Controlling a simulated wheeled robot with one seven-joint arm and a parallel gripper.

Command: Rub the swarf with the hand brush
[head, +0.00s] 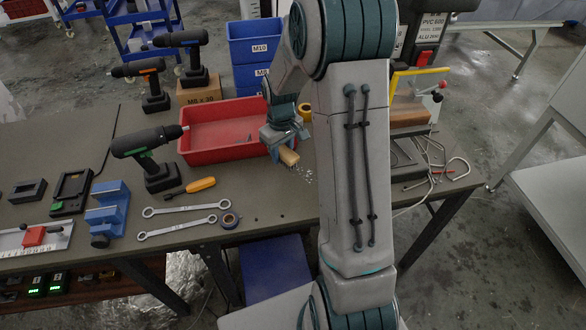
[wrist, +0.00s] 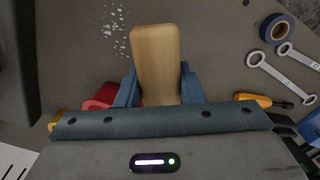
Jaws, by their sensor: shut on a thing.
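The hand brush (head: 289,157) shows as a pale wooden block under my gripper (head: 283,142) in the head view. In the wrist view my gripper (wrist: 158,88) has its blue fingers on both sides of the wooden brush (wrist: 156,55), shut on it. The bristles are hidden, so I cannot tell whether they touch the table. The swarf (head: 304,171) is a scatter of small pale flecks on the table, just right of and in front of the brush. In the wrist view the swarf (wrist: 115,28) lies left of the brush end, apart from it in the picture.
A red bin (head: 192,153) stands behind and left of my gripper. A vise-like machine and wire hooks (head: 452,169) are right. The table front near the swarf is clear.

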